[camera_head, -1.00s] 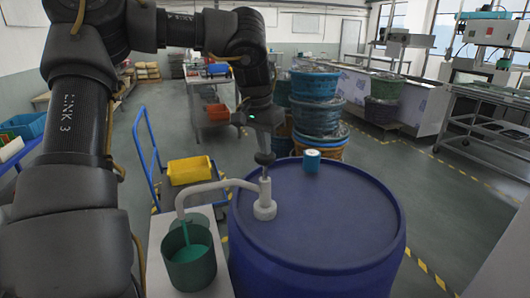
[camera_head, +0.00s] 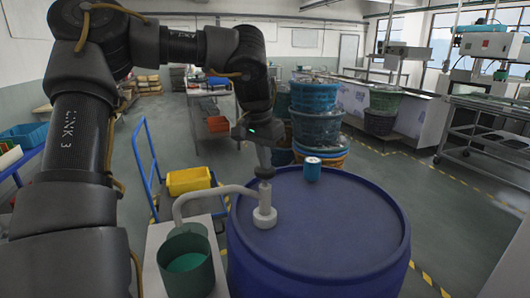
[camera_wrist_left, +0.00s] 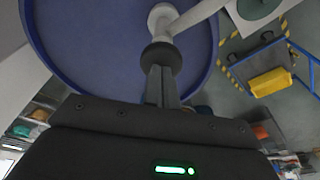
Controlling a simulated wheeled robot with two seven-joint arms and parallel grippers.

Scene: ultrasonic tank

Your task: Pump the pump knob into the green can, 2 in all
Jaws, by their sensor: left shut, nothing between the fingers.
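The dark round pump knob (camera_head: 264,172) tops the pale pump (camera_head: 264,212) on the blue drum. The knob sits low, close above the pump's body. The pump's spout (camera_head: 205,190) bends left and down to the green can (camera_head: 188,281), which holds green liquid. My left gripper (camera_head: 264,158) is shut and points down, its fingertips at the top of the knob. In the left wrist view the shut fingers (camera_wrist_left: 162,86) meet the knob (camera_wrist_left: 161,57) with nothing between them. My right gripper is out of view.
The green can stands on a white stand (camera_head: 153,245). A blue cart (camera_head: 147,160) with a yellow bin (camera_head: 188,180) and stacked baskets (camera_head: 315,110) stand behind.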

